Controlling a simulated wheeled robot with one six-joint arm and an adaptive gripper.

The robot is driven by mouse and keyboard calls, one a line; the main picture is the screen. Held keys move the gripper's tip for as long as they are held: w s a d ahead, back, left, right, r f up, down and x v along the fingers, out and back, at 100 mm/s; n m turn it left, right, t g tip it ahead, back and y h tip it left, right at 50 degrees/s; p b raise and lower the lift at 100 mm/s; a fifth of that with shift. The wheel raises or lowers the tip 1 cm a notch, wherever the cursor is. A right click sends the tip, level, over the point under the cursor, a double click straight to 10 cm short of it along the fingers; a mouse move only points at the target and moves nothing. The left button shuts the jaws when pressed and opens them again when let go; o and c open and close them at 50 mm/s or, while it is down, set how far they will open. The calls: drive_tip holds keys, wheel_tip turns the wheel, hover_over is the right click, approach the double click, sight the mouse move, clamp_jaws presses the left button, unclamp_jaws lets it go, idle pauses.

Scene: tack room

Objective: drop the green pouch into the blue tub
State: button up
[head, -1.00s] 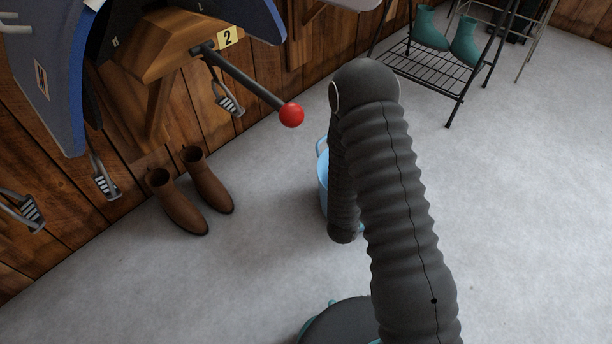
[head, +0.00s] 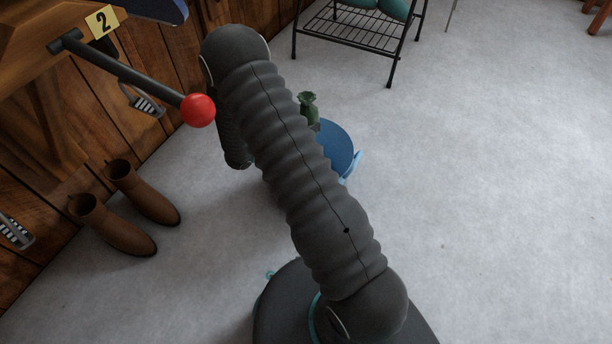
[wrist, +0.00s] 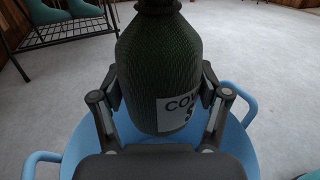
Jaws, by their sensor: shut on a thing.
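The green pouch (wrist: 150,60), dark and netted with a white label, is held upright between the fingers of my gripper (wrist: 163,88) in the wrist view. Its top is cut off by the frame edge. The blue tub (wrist: 242,152) lies beneath and around it in that view, with a handle on each side. In the head view the pouch (head: 308,107) shows its tied top at the tub (head: 338,145), partly behind my arm. My gripper is hidden there. I cannot tell the height of the pouch over the rim.
A bar with a red ball end (head: 198,110) juts from the wooden wall at left, close to my arm. Brown boots (head: 140,190) stand on the floor below it. A black wire rack (head: 350,30) with teal boots stands behind.

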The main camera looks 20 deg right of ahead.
drive_tip(key=d+m+g, duration=0.1)
drive_tip(key=f+g, duration=0.1)
drive_tip(key=shift+s+d+f+m+g+b, duration=0.25)
drive_tip(key=shift+s+d+m+g+b, duration=0.1)
drive_tip(key=shift+s+m+g, duration=0.05)
wheel_tip(320, 180, down, 6)
drive_tip(key=b, duration=0.3)
drive_tip(key=shift+r+b, duration=0.1)
drive_tip(key=shift+b, duration=0.3)
drive_tip(key=o, duration=1.3)
drive_tip(key=shift+c, duration=0.2)
drive_tip(key=a, duration=1.2)
drive_tip(key=shift+s+r, duration=0.1)
